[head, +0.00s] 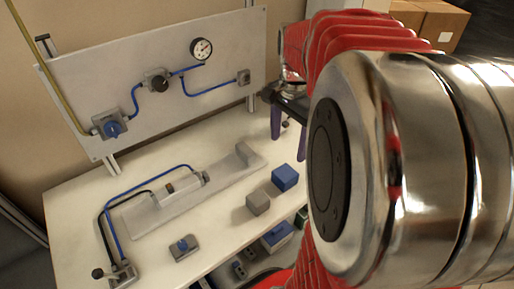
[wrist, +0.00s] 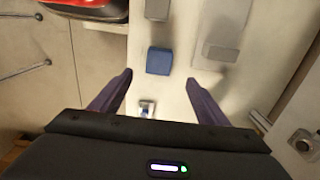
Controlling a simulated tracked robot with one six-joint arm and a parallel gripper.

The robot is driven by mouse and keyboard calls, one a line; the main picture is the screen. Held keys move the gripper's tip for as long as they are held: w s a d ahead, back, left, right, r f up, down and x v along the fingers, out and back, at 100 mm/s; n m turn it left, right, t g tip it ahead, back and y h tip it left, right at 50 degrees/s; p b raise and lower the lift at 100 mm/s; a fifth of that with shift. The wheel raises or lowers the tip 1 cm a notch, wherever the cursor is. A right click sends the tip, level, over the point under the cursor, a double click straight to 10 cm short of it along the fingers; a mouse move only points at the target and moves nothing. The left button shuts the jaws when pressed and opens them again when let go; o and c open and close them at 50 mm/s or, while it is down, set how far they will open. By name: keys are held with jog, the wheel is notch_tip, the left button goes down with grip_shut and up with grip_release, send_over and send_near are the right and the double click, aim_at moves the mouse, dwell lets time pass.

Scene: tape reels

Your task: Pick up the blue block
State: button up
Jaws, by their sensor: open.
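The blue block (head: 285,177) sits on the white table, right of centre in the head view. It also shows in the wrist view (wrist: 159,61), just beyond the fingertips and near the middle of the space between them. My gripper (head: 289,140) is open, with its two purple fingers pointing down above the table, behind the blue block in the head view. In the wrist view my gripper (wrist: 160,77) has its fingers spread wide with nothing held between them. My arm hides the table's right part in the head view.
A grey block (head: 258,203) stands close to the blue block. A grey plate (head: 150,220) with another grey block (head: 247,153) lies behind. A small metallic item (wrist: 147,107) shows between the fingers. An upright panel (head: 110,75) with a gauge stands at the back.

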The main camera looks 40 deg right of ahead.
aim_at(285, 172)
notch_tip(285, 172, down, 8)
dwell(0.4)
jog(key=shift+s+f, duration=0.1)
jog(key=shift+f, duration=2.5)
jog(key=shift+c, duration=0.6)
jog(key=c, duration=1.2)
jog(key=shift+o, duration=0.2)
jog(key=shift+r, duration=0.15)
notch_tip(285, 172, up, 10)
jog(key=shift+f, duration=0.1)
